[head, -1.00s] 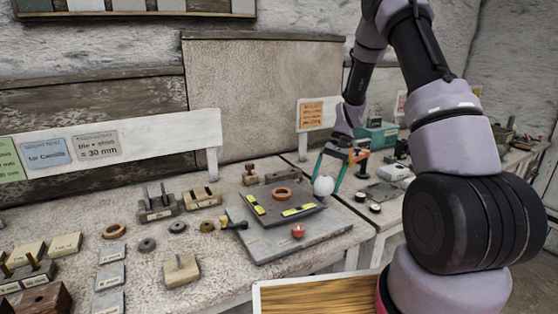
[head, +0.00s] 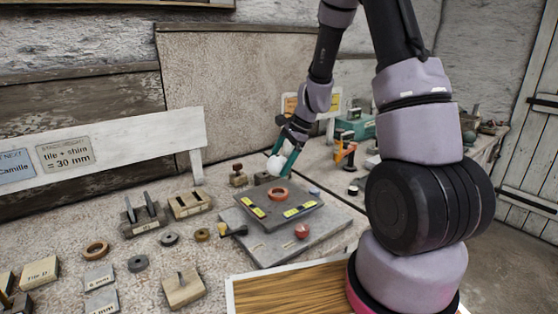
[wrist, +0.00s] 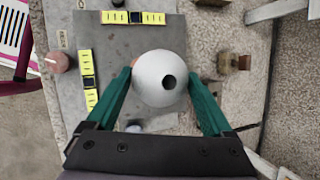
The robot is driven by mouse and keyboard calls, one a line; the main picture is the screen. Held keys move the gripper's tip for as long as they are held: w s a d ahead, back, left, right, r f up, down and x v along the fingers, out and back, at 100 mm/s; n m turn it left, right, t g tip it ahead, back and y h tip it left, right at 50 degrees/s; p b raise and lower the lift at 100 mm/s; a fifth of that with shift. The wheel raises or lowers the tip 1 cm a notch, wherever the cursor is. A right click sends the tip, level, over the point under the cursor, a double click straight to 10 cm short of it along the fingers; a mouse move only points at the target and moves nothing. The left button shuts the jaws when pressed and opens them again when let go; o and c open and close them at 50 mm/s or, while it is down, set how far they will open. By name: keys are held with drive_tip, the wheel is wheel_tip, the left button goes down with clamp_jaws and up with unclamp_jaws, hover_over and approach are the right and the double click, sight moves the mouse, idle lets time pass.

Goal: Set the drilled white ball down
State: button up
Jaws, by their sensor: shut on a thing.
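The white ball (head: 275,165) is held between the green fingers of my gripper (head: 284,157). In the wrist view the ball (wrist: 152,72) fills the gap between the fingertips, and its dark drilled hole (wrist: 168,81) faces the camera. In the head view the ball shows just above an orange ring (head: 277,194) on a dark grey plate (head: 270,226). In the wrist view the ball hides most of what is beneath it. Whether it touches anything below cannot be told.
Yellow levels (head: 300,210) lie on the plate's edges. A red knob (head: 302,231) stands on the lighter slab (head: 325,240) at the front. A wooden knob (head: 238,176) stands behind left. Blocks and rings crowd the bench at left. A teal box (head: 355,128) stands at back right.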

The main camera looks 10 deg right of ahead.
drive_tip(key=shift+f, duration=2.45)
drive_tip(key=shift+f, duration=1)
drive_tip(key=o, duration=1.3)
drive_tip(key=shift+d, duration=0.1)
drive_tip(key=shift+r, duration=2)
